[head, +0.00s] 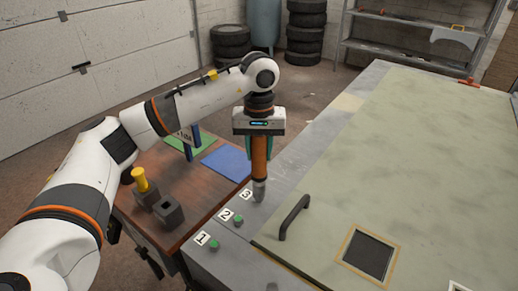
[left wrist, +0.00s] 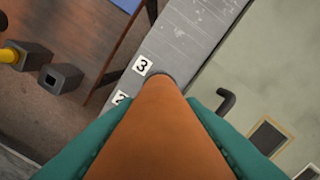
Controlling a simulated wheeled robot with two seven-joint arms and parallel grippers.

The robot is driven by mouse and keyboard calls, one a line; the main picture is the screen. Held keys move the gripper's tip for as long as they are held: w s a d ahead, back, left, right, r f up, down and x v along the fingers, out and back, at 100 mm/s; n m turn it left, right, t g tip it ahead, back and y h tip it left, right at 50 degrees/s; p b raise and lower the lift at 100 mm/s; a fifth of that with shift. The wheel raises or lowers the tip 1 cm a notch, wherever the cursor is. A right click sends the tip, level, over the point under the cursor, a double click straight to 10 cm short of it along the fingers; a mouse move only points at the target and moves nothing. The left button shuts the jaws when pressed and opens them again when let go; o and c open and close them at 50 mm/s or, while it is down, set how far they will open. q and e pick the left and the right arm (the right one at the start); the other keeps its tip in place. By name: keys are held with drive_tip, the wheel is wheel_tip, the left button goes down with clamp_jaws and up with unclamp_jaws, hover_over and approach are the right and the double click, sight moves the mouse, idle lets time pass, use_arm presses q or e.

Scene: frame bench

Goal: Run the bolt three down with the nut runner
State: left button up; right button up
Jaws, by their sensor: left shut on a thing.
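My left gripper (head: 259,143) is shut on the nut runner (head: 259,165), an orange-brown cylinder with a grey socket end, held upright and pointing down. In the left wrist view the nut runner (left wrist: 160,135) sits between two teal fingers. Its socket is at the grey frame rail (head: 222,258) beside the label 3 (head: 246,194). The bolt at three is hidden under the socket, so I cannot tell how far down it sits. Green-topped bolts show beside label 2 (head: 225,215) and label 1 (head: 202,238). My right gripper is not in view.
A pale green panel (head: 400,160) with a black handle (head: 293,218) lies right of the rail. Left, a brown table (head: 140,218) holds a blue mat (head: 228,163), a green mat (head: 203,143), a yellow-handled tool (head: 140,179) in a grey holder, and an empty grey holder (head: 168,211).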

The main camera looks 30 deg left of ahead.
use_arm(q)
drive_tip(key=shift+f+b, duration=0.75)
drive_tip(key=shift+f, duration=0.05)
idle(0.6)
drive_tip(key=shift+f+b, duration=0.1)
drive_tip(key=shift+b, duration=0.35)
idle(1.3)
